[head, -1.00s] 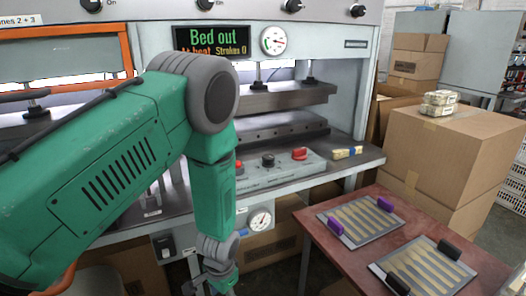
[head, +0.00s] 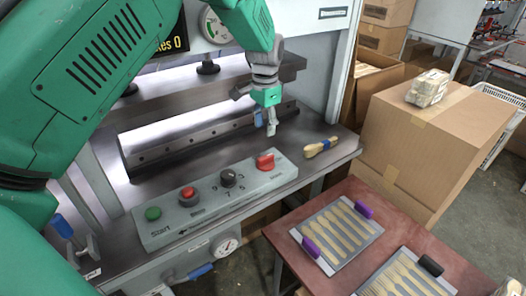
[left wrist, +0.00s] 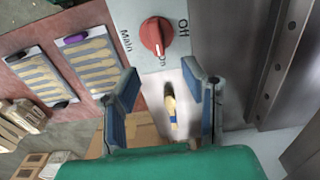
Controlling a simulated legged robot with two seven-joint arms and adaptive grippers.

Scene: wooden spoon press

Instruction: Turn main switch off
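The main switch is a red rotary knob (head: 265,162) at the right end of the grey control box (head: 215,198). In the left wrist view the red knob (left wrist: 156,36) sits on a light panel, with "Main" and "On" lettering beside it. My left gripper (head: 265,120) hangs just above and behind the knob in the head view, apart from it. In the left wrist view its blue-padded fingers (left wrist: 165,92) are spread with nothing held, and the knob shows beyond their tips. My right gripper is not in view.
The box also carries a green button (head: 153,213), a red button (head: 188,193) and a black knob (head: 228,177). A blue-banded wooden bundle (head: 321,147) lies right of the box. The press bed (head: 200,137) is behind. A red table (head: 345,190) with spoon trays stands at right.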

